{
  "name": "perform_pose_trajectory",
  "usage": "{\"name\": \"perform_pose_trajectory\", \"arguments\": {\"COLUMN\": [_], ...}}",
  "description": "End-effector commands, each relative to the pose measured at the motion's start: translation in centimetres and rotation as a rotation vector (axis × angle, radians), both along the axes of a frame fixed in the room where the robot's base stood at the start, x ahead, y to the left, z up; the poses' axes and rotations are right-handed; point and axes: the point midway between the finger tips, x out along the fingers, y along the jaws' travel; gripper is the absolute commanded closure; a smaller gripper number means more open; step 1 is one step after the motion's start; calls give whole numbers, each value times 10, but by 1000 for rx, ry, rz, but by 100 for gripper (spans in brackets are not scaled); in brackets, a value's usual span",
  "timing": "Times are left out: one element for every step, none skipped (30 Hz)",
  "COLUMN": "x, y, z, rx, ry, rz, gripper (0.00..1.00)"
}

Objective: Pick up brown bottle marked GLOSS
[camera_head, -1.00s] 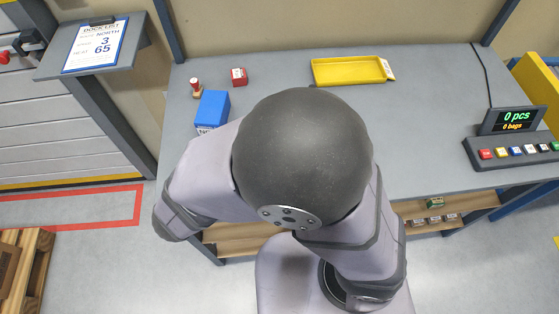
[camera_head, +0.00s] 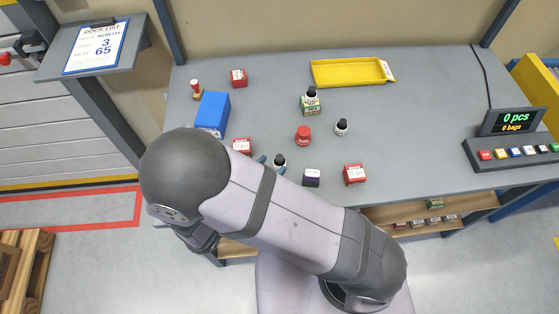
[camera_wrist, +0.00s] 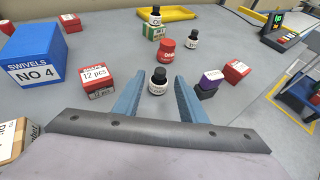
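A small dark bottle with a black cap and pale label (camera_wrist: 158,82) stands upright between my fingertips in the wrist view; its label is too small to read. In the head view its top (camera_head: 280,160) shows beside my gripper (camera_head: 271,164). My gripper (camera_wrist: 159,76) is open, with a blue finger on each side of the bottle and a visible gap to both. Two similar dark bottles stand farther off: one on a green box (camera_wrist: 155,16), one alone to the right (camera_wrist: 192,38). I cannot tell from the labels which one says GLOSS.
A red bottle (camera_wrist: 166,50) stands just behind. A red box marked 12 pcs (camera_wrist: 98,82) is to the left, with a blue SWIVELS box (camera_wrist: 35,55) beyond. A purple-topped dark box (camera_wrist: 210,82) and red box (camera_wrist: 236,70) are to the right. A yellow tray (camera_head: 350,71) lies at the back.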

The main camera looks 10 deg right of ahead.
Motion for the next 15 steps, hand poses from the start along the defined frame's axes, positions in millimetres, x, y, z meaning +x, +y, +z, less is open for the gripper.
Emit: {"name": "perform_pose_trajectory", "arguments": {"x": [3, 4, 6, 6, 6, 6, 7, 7, 9, 11, 13, 16, 19, 22, 26], "y": [-4, -5, -6, -6, -6, -6, -6, -7, -8, -10, -12, -15, -17, -20, -23], "z": [-1, -2, -3, -3, -3, -3, -4, -4, -4, -5, -6, -7, -8, -9, -11], "rx": [-3, -3, -2, -1, -1, 0, -1, -1, -1, -2, -3, -4, -3, -4, -4], "ry": [2, 2, 3, 2, 2, 2, 2, 2, 2, 3, 4, 4, 4, 3, 3], "rz": [-3, -2, -2, -1, 0, -1, 0, 0, -1, -2, -3, -2, -4, -4, -4], "gripper": [62, 62, 62, 62, 62, 62, 62, 62, 62, 62, 62, 62, 62, 62, 62]}}
